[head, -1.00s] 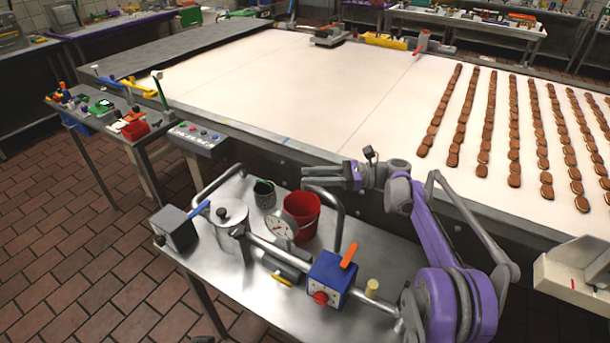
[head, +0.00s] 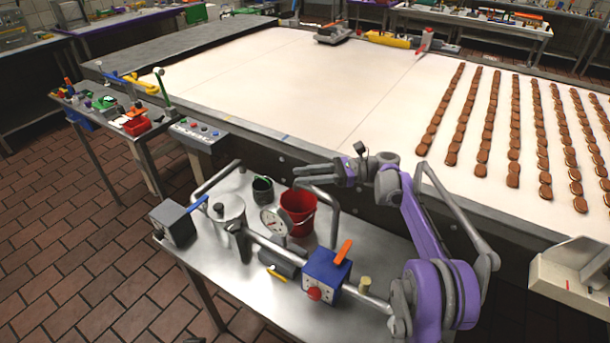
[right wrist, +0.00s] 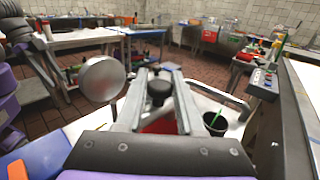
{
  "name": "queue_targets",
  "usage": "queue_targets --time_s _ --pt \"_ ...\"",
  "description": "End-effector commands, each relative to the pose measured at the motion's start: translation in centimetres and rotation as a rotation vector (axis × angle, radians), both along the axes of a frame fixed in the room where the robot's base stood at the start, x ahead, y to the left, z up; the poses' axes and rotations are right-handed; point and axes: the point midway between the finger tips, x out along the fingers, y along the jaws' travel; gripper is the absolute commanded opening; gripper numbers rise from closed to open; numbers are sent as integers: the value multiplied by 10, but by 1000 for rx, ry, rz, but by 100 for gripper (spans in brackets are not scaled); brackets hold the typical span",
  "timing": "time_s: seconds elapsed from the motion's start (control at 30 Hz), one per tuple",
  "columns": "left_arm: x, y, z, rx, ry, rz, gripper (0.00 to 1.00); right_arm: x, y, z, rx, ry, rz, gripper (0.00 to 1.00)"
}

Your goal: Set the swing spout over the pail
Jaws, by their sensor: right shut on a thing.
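The red pail (head: 298,213) stands on the metal cart, beside the round gauge. A bent grey tube (head: 335,207) rises behind and right of it; another (head: 212,178) stands at left. I cannot tell surely which part is the swing spout. My right gripper (head: 298,176) is at the height of the right tube's top, behind the pail's rim in the head view. In the right wrist view its fingers (right wrist: 160,78) are shut around a dark round knob (right wrist: 160,93), with the pail (right wrist: 160,126) partly hidden below. My left gripper is not in view.
Close by on the cart are a dark cup (head: 262,190), a gauge (head: 273,221), a lidded metal pot (head: 229,210), and a blue box (head: 327,276) with an orange lever on the long pipe. The conveyor (head: 290,95) runs behind, with biscuits at right.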

Motion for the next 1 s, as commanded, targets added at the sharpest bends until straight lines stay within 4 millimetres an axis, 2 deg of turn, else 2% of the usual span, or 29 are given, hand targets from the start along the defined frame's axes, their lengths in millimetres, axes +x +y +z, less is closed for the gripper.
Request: queue_targets --time_s 0.03,0.17,0.2,0.47,0.57,0.67,1.0 --pt "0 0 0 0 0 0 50 0 0 0 -1 0 -1 40" --pt "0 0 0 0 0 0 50 0 0 0 -1 0 -1 64" --pt "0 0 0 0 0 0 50 0 0 0 -1 0 -1 67" --pt "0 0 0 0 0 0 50 0 -1 0 0 0 -1 67" --pt "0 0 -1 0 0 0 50 1 -7 0 -1 0 -3 67" --pt "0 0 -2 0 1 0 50 3 -21 -1 -1 0 -3 67" --pt "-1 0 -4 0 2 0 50 8 -87 -1 -1 0 -3 67"
